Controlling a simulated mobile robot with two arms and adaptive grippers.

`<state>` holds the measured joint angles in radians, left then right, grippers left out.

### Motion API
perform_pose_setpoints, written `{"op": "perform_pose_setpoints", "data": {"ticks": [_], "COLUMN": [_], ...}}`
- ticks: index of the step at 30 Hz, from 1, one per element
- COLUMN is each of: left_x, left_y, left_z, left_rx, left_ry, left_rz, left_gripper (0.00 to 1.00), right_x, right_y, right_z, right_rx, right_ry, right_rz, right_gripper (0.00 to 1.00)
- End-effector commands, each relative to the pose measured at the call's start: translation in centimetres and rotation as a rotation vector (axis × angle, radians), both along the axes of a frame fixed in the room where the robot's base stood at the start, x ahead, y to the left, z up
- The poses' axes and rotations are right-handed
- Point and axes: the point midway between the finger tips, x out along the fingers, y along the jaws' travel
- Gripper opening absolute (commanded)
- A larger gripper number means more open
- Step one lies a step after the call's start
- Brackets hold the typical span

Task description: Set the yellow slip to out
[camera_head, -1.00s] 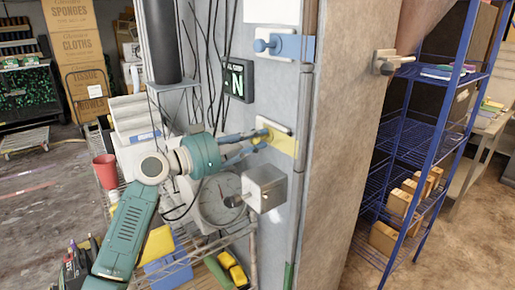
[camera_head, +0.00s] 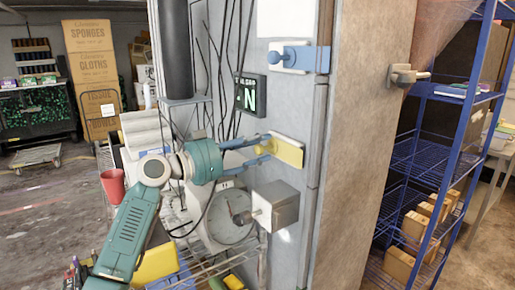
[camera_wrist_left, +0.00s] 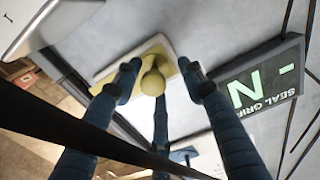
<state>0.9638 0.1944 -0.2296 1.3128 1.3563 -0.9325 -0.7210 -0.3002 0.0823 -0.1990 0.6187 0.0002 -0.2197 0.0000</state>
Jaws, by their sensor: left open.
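The yellow slip (camera_head: 288,151) is a flat yellow plate with a round yellow knob on a pale backing, mounted on the grey wall near its corner edge. In the left wrist view its yellow knob (camera_wrist_left: 153,82) stands between the fingers. My left gripper (camera_head: 267,149) is open, with its blue fingers reaching toward the slip from the left. In the left wrist view the open left gripper (camera_wrist_left: 158,72) has fingertips on both sides of the knob, and a third finger below. I cannot tell whether any finger touches it. My right gripper is not in view.
A blue slip (camera_head: 300,57) with a knob sits above. A sign with a green N (camera_head: 249,95) is at upper left of the yellow slip. A grey metal box (camera_head: 275,206) juts out just below. A blue wire shelf (camera_head: 425,155) stands right of the wall.

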Motion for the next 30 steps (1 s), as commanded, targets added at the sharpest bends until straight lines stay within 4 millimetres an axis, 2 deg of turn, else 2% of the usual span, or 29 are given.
{"op": "perform_pose_setpoints", "data": {"ticks": [5, 18, 24, 30], "left_x": [-0.9, -5.9, -6.9, -7.0], "left_y": [1.3, 8.4, 9.7, 9.8], "left_z": [-0.1, -0.1, 0.0, 0.0], "left_rx": [0.001, 0.001, 0.0, -0.001], "left_ry": [0.001, 0.0, -0.001, -0.001], "left_rz": [0.001, 0.003, 0.002, 0.001], "left_gripper": [0.41, 0.41, 0.41, 0.41], "right_x": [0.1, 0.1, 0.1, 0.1], "right_y": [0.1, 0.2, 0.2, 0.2], "right_z": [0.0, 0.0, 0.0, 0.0], "right_rx": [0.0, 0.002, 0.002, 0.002], "right_ry": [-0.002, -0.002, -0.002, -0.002], "right_rz": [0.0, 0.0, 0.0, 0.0], "right_gripper": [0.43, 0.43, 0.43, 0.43]}}
